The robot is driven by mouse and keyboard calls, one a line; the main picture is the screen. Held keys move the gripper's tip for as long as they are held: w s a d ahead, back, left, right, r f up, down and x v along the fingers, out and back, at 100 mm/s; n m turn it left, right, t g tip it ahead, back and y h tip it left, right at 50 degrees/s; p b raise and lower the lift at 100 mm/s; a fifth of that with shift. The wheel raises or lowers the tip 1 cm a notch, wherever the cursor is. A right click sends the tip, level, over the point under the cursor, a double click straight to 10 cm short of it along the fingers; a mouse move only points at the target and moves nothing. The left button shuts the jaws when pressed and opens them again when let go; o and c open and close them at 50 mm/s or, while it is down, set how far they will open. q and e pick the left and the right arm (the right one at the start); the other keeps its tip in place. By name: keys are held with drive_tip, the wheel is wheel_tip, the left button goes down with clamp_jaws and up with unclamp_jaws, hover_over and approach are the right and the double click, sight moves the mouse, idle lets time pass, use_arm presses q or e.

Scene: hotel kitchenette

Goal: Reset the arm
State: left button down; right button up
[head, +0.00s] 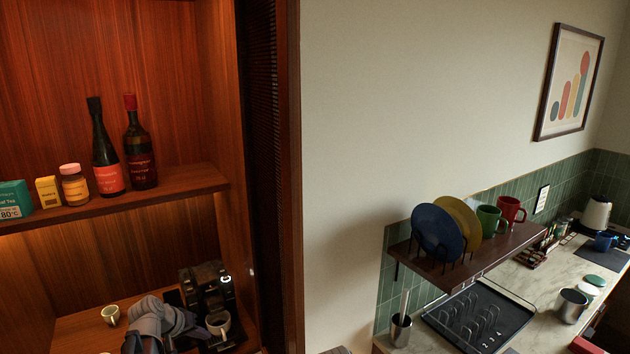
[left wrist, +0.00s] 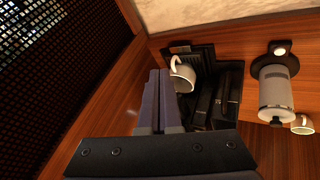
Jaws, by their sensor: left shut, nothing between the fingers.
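My left arm comes in at the bottom left of the head view. Its gripper (head: 186,332) is in the wooden alcove, in front of the black coffee machine (head: 208,287). In the left wrist view the dark fingers (left wrist: 159,82) lie together, shut and empty. A white cup (left wrist: 182,74) stands on the machine's black tray, just right of the fingertips in that view. The same cup (head: 218,325) shows in the head view, right of the gripper. I cannot tell whether the fingers touch it. My right gripper is not in view.
Another cup (head: 110,314) stands left of my arm. A grey canister (left wrist: 275,95) shows in the left wrist view. Bottles (head: 108,165) and jars line the shelf (head: 165,192) above. The wooden side panel (head: 292,180) bounds the alcove. A dish rack (head: 470,320) sits on the counter at right.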

use_arm(q)
drive_tip(key=s+d+f+m+g+b, duration=0.25)
drive_tip(key=s+d+f, duration=0.25)
drive_tip(key=d, duration=0.3)
drive_tip(key=s+d+f+m+g+b, duration=0.15)
drive_tip(key=s+d+f+b, duration=0.3)
drive_tip(key=d, duration=0.45)
drive_tip(key=s+d+f+m+g+y+b, duration=0.1)
drive_tip(key=s+d+f+y+b, duration=0.1)
drive_tip(key=s, duration=0.5)
drive_tip(key=s+d+f+m+g+y+b, duration=0.1)
drive_tip(key=s+d+f+m+y+b, duration=0.1)
drive_tip(key=s+d+f, duration=0.3)
drive_tip(key=shift+s+d+g+y+b, duration=0.3)
drive_tip(key=shift+s+d+y+b, duration=0.15)
drive_tip(key=shift+s, duration=0.65)
